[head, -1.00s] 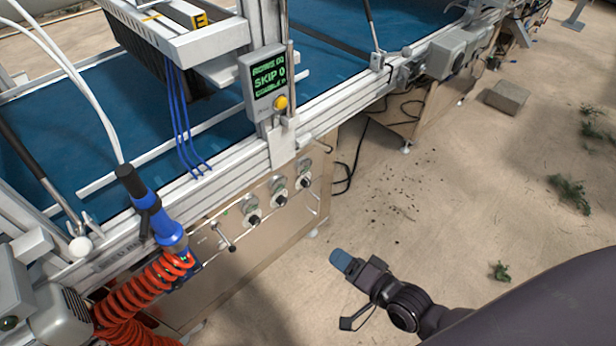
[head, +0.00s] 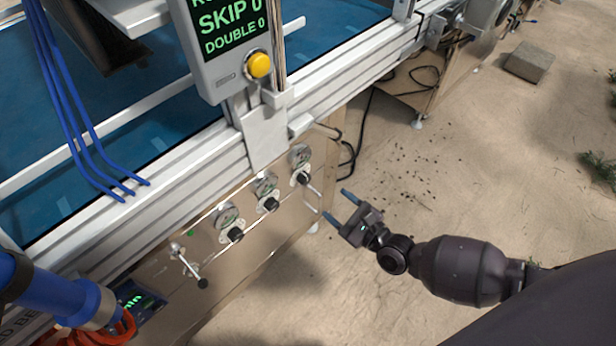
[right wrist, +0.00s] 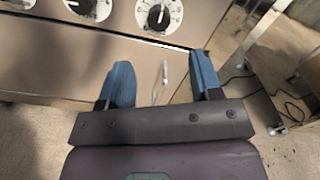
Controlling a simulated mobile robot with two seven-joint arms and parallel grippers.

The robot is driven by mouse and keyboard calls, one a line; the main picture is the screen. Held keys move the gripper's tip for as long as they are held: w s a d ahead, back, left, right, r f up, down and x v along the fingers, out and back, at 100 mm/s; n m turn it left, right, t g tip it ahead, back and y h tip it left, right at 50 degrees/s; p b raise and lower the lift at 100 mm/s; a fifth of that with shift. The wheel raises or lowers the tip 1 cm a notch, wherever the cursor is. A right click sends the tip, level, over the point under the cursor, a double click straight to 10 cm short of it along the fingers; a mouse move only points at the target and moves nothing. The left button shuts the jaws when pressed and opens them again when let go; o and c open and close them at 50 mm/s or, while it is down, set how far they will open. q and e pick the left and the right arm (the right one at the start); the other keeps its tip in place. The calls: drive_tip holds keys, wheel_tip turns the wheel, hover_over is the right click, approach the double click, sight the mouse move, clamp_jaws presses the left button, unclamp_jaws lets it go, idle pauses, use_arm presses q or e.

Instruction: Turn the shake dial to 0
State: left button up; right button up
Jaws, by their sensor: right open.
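Three black dials stand in a slanting row on the tan front panel in the head view: a left one (head: 236,234), a middle one (head: 270,205) and a right one (head: 303,178). I cannot read which is the shake dial. My left gripper is out of view.
Round gauges (head: 228,215) sit above the dials. A display with a yellow button (head: 258,65) hangs above.

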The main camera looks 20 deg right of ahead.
sight(308, 181)
use_arm(q)
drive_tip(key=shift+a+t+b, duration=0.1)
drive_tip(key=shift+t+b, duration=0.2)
drive_tip(key=shift+b, duration=0.35)
use_arm(e)
drive_tip(key=x, duration=1)
drive_tip(key=c, duration=0.9)
drive_tip(key=shift+c, duration=0.2)
